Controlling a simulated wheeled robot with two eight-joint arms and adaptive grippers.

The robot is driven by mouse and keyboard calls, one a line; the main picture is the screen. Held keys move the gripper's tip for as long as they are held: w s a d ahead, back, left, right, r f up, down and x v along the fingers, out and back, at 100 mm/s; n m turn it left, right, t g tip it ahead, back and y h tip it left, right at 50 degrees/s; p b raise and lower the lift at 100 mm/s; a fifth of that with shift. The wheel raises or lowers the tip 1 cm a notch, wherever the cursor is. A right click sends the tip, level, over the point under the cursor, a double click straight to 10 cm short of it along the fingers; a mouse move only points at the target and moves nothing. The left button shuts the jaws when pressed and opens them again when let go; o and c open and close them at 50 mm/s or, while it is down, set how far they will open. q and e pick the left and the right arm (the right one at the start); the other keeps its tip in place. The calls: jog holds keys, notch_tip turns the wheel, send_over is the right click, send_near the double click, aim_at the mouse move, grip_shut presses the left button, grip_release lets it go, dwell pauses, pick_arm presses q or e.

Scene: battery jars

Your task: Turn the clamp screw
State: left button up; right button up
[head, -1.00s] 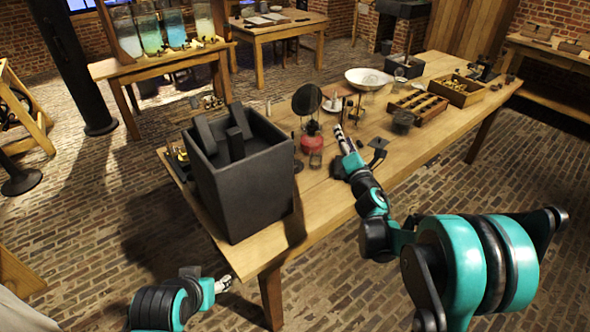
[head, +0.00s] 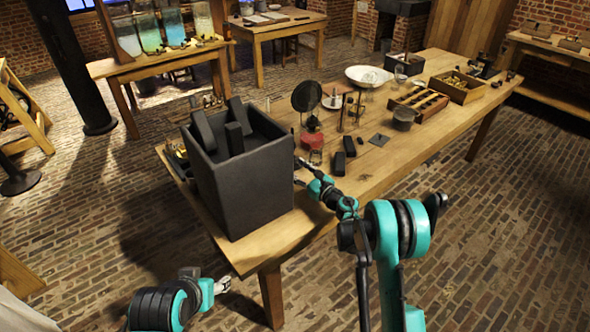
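I cannot make out the clamp screw at this size. A large dark square jar (head: 245,187) stands on the near left end of the wooden table, with dark plates (head: 235,140) upright and leaning in it. My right gripper (head: 299,163) is low over the table, close to the jar's right wall. Whether it touches anything, and whether its fingers are open, is too small to tell. My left gripper (head: 226,284) is in front of the table's near edge, below the tabletop in the picture and apart from the jar. Its finger opening is unclear.
A red lamp (head: 312,138) and a round dark disc on a stand (head: 306,97) are behind my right gripper. Black blocks (head: 338,163) lie to its right. A white bowl (head: 369,77) and wooden boxes (head: 461,87) stand farther back. The table's near right edge is mostly clear.

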jog(key=shift+w+a, duration=0.3)
jog(key=shift+w, duration=0.15)
grip_shut()
jog(key=shift+r, duration=0.1)
jog(key=shift+m, duration=0.4)
jog(key=shift+d+m, duration=0.1)
jog(key=shift+m, duration=3)
grip_release()
jog(key=shift+w, duration=0.1)
